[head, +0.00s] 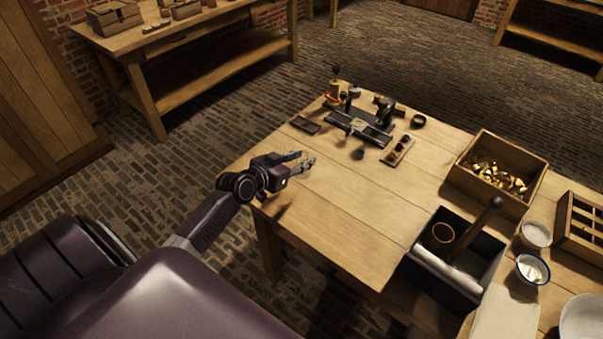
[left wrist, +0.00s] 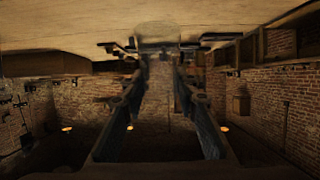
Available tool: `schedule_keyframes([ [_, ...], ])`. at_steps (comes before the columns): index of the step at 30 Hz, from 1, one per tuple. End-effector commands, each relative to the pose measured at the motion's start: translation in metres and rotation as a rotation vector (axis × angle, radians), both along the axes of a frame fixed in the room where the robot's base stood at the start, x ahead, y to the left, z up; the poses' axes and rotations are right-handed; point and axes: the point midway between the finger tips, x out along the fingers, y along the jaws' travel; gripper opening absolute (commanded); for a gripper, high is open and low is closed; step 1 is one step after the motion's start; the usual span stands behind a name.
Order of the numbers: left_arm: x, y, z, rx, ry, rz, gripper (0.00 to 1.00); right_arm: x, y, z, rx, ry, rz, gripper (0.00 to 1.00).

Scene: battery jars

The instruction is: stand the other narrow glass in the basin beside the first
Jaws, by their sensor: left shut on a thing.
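My left gripper (head: 308,160) is at the left edge of the workbench, low over its top, with its two fingers a little apart. In the left wrist view, a faint, clear, round-ended shape, which I take to be the narrow glass (left wrist: 157,31), shows between the fingertips; the gripper is shut on it. In the head view the glass can hardly be made out. A dark open-topped box (head: 490,248), probably the basin, stands at the bench's front right, far from the gripper. A brown-rimmed round thing (head: 441,233) is inside it; I cannot tell whether it is the first glass.
Small tools (head: 360,126) lie at the back. The bench's middle is clear.

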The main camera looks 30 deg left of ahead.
Motion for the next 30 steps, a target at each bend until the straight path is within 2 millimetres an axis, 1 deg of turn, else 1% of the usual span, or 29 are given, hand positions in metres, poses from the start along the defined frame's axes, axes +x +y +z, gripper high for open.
schedule_keyframes([
  [2,0.001,0.001,-0.011,0.001,-0.002,0.002,0.00,0.001,0.000,-0.002,0.000,-0.002,0.000,0.53],
  [7,0.001,0.001,-0.025,0.001,-0.003,0.001,0.00,0.002,0.001,-0.004,0.001,-0.004,0.000,0.53],
  [12,0.001,0.001,-0.053,0.002,-0.002,0.000,0.00,0.003,0.002,-0.012,0.002,-0.005,-0.001,0.53],
  [14,0.001,0.001,-0.059,0.003,-0.002,0.000,0.00,0.003,0.002,-0.013,0.003,-0.004,-0.001,0.53],
  [17,0.001,0.001,-0.062,0.002,-0.004,0.001,0.00,0.003,0.004,-0.014,0.004,-0.005,-0.001,0.53],
  [23,0.001,0.001,-0.061,0.002,-0.004,0.001,0.00,0.003,0.006,-0.013,0.007,-0.006,-0.001,0.53],
  [27,0.001,0.001,-0.066,0.001,-0.003,0.001,0.00,0.003,0.006,-0.018,0.006,-0.005,0.000,0.53],
  [28,0.000,0.001,-0.065,0.001,-0.001,0.001,0.30,0.003,0.006,-0.017,0.006,-0.005,0.000,0.53],
  [30,0.000,0.001,-0.065,0.001,-0.001,0.001,0.38,0.003,0.006,-0.016,0.006,-0.005,0.000,0.53],
])
